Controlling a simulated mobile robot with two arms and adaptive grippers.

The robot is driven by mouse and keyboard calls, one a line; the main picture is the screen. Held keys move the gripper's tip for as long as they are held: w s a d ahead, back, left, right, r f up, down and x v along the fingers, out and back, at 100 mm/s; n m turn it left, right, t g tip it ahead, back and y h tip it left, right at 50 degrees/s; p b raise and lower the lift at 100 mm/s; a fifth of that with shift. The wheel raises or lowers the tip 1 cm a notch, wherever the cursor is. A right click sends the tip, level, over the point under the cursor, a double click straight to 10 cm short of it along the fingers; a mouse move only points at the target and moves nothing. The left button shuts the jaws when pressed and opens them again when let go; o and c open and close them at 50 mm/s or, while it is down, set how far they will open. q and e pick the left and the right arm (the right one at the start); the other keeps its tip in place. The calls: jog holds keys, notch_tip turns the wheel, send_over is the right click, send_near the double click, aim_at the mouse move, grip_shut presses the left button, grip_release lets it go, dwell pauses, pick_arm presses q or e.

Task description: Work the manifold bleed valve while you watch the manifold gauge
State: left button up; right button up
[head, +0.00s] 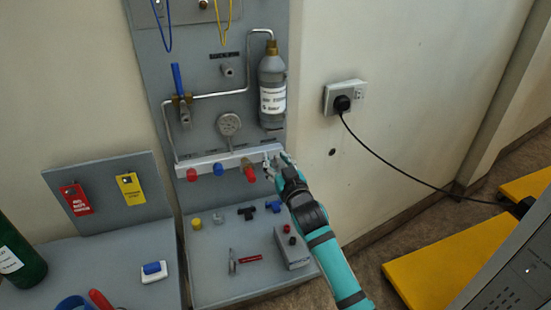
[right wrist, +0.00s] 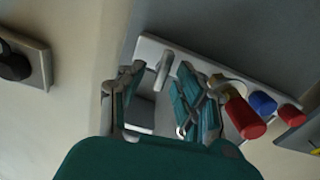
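The manifold (head: 205,164) is a pale horizontal bar low on the grey panel, with red and blue caps along it. The round manifold gauge (head: 229,124) is above it; its reading is too small to make out. My right gripper (head: 273,166) is at the bar's right end. In the right wrist view its fingers (right wrist: 160,98) stand apart on either side of a small pale lever (right wrist: 164,70) on the bar, apparently the bleed valve. I cannot tell whether a finger touches it. In the head view the gripper mostly hides this lever. My left gripper is out of view.
A grey cylinder (head: 272,87) hangs above the bar's right end. Below are a shelf (head: 215,284) with fittings, a hammer-like tool (head: 243,260) and a grey box (head: 291,249). A wall socket (head: 345,97) with a black cable is to the right.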

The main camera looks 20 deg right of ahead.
jog(key=shift+w, duration=0.4)
jog(key=shift+c, duration=0.2)
grip_shut()
jog(key=shift+r+m+p, duration=0.15)
jog(key=shift+m+p, duration=0.35)
jog(key=shift+m, duration=0.1)
jog(key=c, duration=0.6)
grip_release()
